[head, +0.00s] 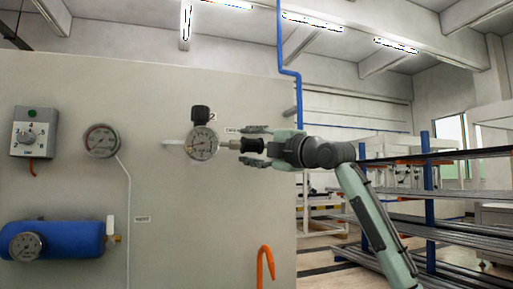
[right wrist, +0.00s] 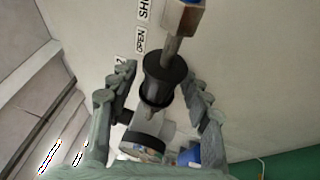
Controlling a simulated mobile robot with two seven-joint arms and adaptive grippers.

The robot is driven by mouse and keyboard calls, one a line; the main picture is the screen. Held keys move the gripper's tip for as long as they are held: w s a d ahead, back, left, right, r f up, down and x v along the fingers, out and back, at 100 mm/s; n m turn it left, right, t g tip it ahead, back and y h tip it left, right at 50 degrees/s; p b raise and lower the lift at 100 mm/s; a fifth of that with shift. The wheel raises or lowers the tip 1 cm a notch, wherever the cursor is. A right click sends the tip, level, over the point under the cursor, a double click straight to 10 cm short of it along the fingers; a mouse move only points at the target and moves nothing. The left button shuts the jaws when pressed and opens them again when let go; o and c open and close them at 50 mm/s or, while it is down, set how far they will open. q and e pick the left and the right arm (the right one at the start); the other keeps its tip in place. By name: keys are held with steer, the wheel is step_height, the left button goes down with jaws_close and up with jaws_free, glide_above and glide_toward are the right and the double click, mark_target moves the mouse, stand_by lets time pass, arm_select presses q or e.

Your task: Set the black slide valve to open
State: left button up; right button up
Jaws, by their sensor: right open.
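The black slide valve's sleeve (head: 252,145) sits on a metal pipe that sticks out sideways beside a round gauge on the grey wall panel. In the right wrist view, the black sleeve (right wrist: 166,72) lies between the fingers, with the OPEN label (right wrist: 140,40) beside it and the SHUT label (right wrist: 143,10) farther along the pipe. I cannot tell its exact setting. My right gripper (head: 246,146) is open, with one finger above and one below the sleeve; the right wrist view shows a gap on both sides of it (right wrist: 160,88). My left gripper is out of view.
The gauge (head: 202,144) with a black knob (head: 200,115) is just left of the sleeve. Another gauge (head: 101,140), a switch box (head: 33,133) and a blue tank (head: 70,241) are farther left. An orange hook (head: 265,262) is below. Racks (head: 430,190) stand right.

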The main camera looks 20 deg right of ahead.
steer(key=v, duration=1.2)
steer(key=shift+a, duration=0.1)
